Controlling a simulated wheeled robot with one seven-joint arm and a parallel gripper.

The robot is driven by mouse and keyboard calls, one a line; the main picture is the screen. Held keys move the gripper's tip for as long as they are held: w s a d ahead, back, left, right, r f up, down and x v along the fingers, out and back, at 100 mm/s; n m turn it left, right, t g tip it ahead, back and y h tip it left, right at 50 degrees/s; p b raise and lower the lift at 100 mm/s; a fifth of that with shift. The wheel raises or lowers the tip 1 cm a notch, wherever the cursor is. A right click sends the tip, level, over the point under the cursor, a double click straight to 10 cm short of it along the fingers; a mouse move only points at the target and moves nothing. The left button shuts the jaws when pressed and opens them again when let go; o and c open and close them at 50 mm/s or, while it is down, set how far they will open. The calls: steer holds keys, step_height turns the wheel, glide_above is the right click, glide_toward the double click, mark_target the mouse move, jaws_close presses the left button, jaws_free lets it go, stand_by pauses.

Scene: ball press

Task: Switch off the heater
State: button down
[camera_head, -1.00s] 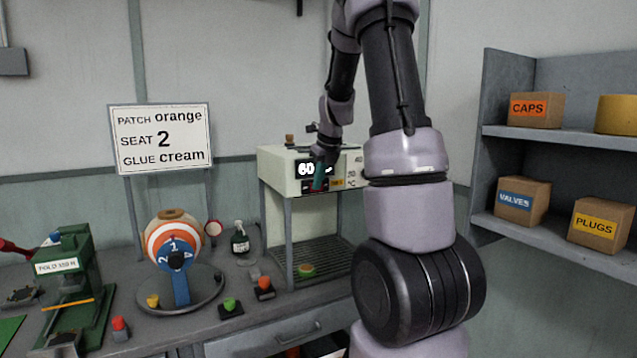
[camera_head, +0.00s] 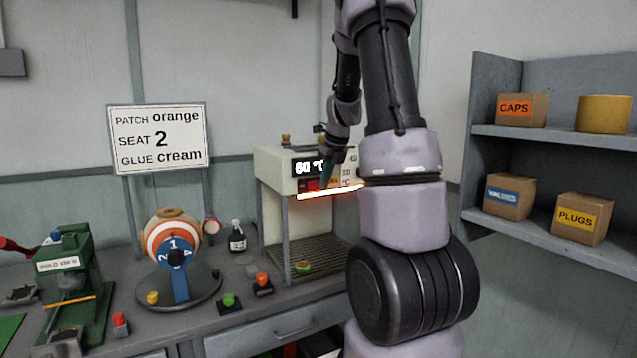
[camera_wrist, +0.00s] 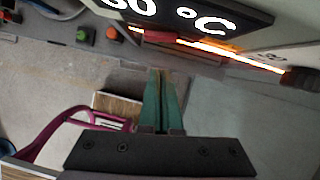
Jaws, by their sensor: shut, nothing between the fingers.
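The heater (camera_head: 274,172) is a cream box on legs at the back of the bench, with a dark display (camera_head: 308,167) reading 60 °C. An orange-white glowing bar (camera_head: 330,191) runs along its lower front edge. A red part, perhaps a switch, (camera_wrist: 160,36) sits just under the display in the wrist view. My gripper (camera_head: 327,178) is in front of the heater's panel, near the display's right end. In the wrist view its green fingers (camera_wrist: 160,75) are together and empty, a little apart from the red part. My arm hides the heater's right side.
Coloured buttons (camera_head: 228,302) line the bench front. Shelves with boxes (camera_head: 508,196) are at the right.

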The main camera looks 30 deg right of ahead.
steer(key=v, duration=1)
steer(key=shift+s, duration=0.35)
steer(key=shift+d, duration=0.1)
